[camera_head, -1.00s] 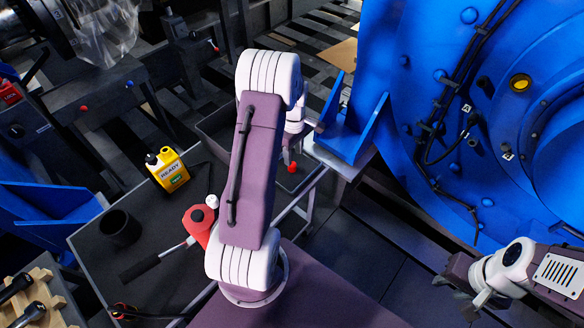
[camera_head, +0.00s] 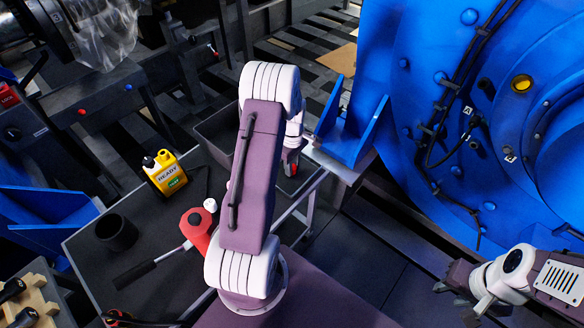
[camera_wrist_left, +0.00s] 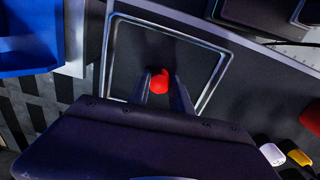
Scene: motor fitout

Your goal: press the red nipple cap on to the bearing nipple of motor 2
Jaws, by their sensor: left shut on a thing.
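The red nipple cap (camera_wrist_left: 159,82) is between the fingertips of my left gripper (camera_wrist_left: 162,92) in the left wrist view. The gripper is shut on it, and a dark tray lies behind it in that view. In the head view the cap (camera_head: 293,170) is a small red spot below my left wrist, mostly hidden by the gripper. The large blue motor (camera_head: 440,110) stands at the right, apart from the cap. I cannot tell which fitting on it is the bearing nipple. My right gripper (camera_head: 472,298) is at the lower right; its fingers are small and its jaw state is unclear.
A grey bench (camera_head: 98,262) at the left holds a yellow READY bottle (camera_head: 166,173), a black cup (camera_head: 117,232) and a red tool (camera_head: 197,228). A blue bracket (camera_head: 350,135) juts out between my left arm and the motor. A dark bin (camera_head: 215,128) stands behind the arm.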

